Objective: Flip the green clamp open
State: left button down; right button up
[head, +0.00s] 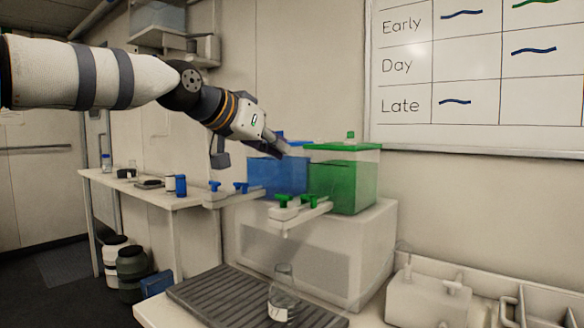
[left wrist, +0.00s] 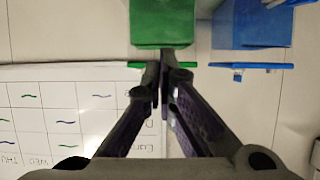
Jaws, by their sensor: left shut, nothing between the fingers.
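Two green fittings stand below the green tank (head: 345,183) in the head view: a left one (head: 284,200) and a right one (head: 309,200), each on a pale block. I cannot tell which is the clamp, or whether it is open. My left gripper (head: 281,149) is shut and empty, above and behind these fittings in the picture, near the tank lids. In the left wrist view its fingertips (left wrist: 165,80) are together beside the green lid (left wrist: 186,65); contact is unclear. The green fittings do not show there. My right gripper is not in view.
A blue tank (head: 280,178) with similar blue fittings (head: 241,187) stands left of the green one. A glass bottle (head: 283,300) stands on a ridged dark mat (head: 215,291) below. A whiteboard (head: 480,130) hangs on the wall at right. Open air lies in front of the tanks.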

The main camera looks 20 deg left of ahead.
pick_arm(q)
jog(key=b, duration=0.2)
send_over(304, 200)
notch_tip(304, 200, down, 5)
jog(key=shift+s+f+p, duration=0.15)
jog(key=shift+s+p, duration=0.25)
jog(key=shift+s+a+f, duration=0.2)
jog(key=shift+a+f, duration=0.05)
jog(key=shift+f, duration=1)
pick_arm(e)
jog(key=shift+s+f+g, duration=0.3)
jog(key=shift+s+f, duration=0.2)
